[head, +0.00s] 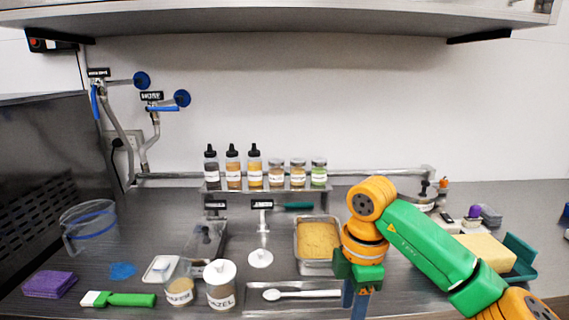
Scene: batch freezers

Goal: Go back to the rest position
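My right arm comes in from the right, in green and orange. Its gripper (355,299) points down over the front of the counter, just right of the white spoon (300,294) and in front of the metal pan (299,262) of yellow contents. Its blue-grey fingers run down toward the bottom edge of the picture; I cannot tell their gap or whether anything is between them. My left arm and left gripper are not in view.
Near the front stand a white-lidded jar (221,289) and an open jar (179,291). A rack of bottles (265,188) is behind; a yellow block (485,252) sits right.

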